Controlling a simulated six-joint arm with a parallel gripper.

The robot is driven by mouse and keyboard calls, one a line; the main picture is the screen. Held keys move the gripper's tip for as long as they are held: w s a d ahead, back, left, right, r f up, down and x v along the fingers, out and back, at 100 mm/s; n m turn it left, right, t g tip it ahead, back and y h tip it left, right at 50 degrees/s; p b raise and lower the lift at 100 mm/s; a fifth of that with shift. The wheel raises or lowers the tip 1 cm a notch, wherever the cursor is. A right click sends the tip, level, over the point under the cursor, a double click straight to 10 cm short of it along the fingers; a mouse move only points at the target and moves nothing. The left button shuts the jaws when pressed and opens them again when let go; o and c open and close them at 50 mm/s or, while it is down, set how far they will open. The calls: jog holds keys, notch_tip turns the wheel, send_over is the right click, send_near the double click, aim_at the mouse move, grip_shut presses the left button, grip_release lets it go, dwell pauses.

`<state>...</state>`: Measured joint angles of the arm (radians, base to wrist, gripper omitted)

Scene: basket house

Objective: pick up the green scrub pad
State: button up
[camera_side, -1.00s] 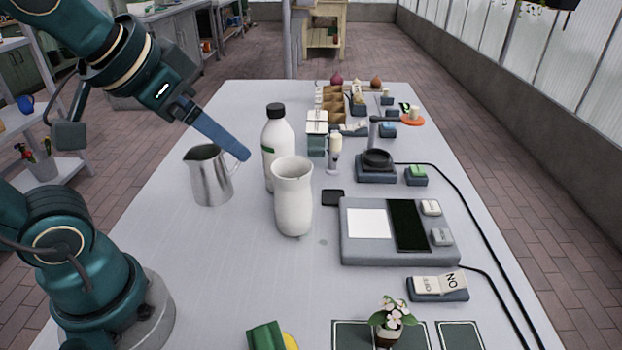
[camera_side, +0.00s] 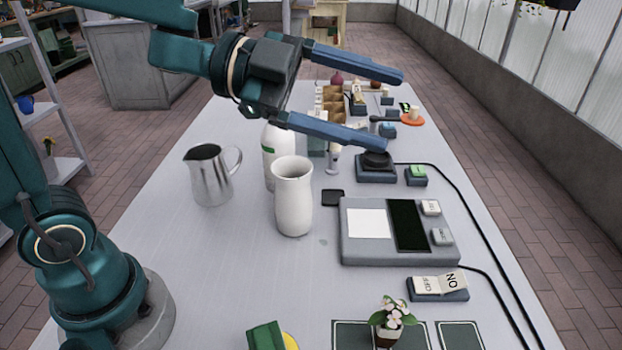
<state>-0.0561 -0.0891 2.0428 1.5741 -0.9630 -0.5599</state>
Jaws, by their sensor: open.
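A green block-like thing (camera_side: 265,336), which looks like the scrub pad, lies at the near edge of the table and is partly cut off by the bottom of the picture. Something yellow (camera_side: 290,341) shows right beside it; I cannot tell whether they are joined. My gripper (camera_side: 393,112) is open and empty, with its two blue fingers spread wide and pointing right. It is in the air over the far half of the table, well away from the green thing.
A white vase (camera_side: 293,198), a steel pitcher (camera_side: 210,177) and a white bottle (camera_side: 270,155) stand mid-table. A grey panel device (camera_side: 385,255) lies to the right. A potted flower (camera_side: 391,320) stands near dark tiles (camera_side: 350,338) at the front. The left front table is clear.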

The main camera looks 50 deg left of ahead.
aim_at(267, 347)
jog(key=s+a+f+m+g, duration=0.1)
jog(key=s+f+m+g, duration=0.2)
jog(key=s+g, duration=0.45)
jog(key=s+f+m+g, duration=0.2)
jog(key=s+f+g, duration=0.1)
jog(key=s+g, duration=0.45)
jog(key=shift+t, duration=0.5)
jog(key=f, duration=1.4)
jog(key=shift+s+f, duration=0.1)
jog(key=shift+s, duration=0.3)
jog(key=shift+x, duration=2.5)
grip_shut()
